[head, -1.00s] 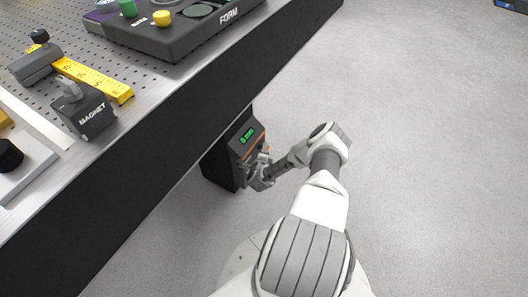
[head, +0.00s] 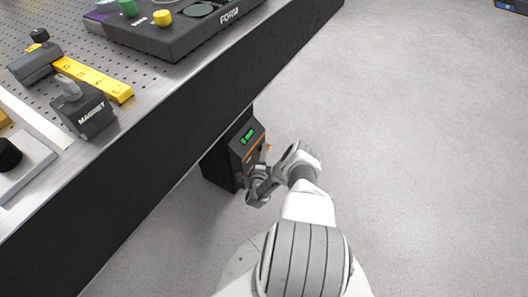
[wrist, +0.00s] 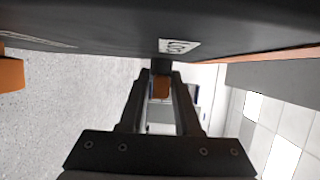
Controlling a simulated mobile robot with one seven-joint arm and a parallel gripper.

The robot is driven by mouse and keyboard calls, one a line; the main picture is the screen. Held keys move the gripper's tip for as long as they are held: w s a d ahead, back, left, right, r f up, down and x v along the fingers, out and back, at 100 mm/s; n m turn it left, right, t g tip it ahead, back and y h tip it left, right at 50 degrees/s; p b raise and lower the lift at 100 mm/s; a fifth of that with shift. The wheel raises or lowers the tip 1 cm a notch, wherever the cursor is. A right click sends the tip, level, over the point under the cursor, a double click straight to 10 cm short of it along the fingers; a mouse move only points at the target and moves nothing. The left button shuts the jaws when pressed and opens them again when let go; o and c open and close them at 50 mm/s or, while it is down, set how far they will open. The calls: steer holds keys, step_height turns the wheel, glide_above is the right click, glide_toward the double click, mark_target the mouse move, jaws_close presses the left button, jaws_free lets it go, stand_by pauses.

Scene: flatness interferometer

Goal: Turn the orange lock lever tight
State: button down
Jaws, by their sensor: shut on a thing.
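The dark unit (head: 222,163) stands under the table edge, with a lit green display and orange trim on its sloped top. My gripper (head: 256,186) is at the unit's right side, low on its face. In the wrist view my gripper (wrist: 161,74) has its two fingers close together at the unit's dark face, shut on a small orange piece, the lock lever (wrist: 160,86). Most of the lever is hidden by the fingers, and my gripper hides it in the head view. A white label (wrist: 180,46) is on the unit's face just beyond the fingertips.
The perforated table (head: 160,82) overhangs the unit at left. On it are a magnet block (head: 90,118), a yellow ruler (head: 95,80) and a dark form console (head: 180,40) with knobs.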

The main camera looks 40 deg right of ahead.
steer(key=shift+d+r, duration=0.1)
steer(key=shift+d, duration=0.15)
steer(key=c, duration=0.8)
jaws_free()
steer(key=shift+a, duration=0.15)
steer(key=shift+s+a, duration=0.15)
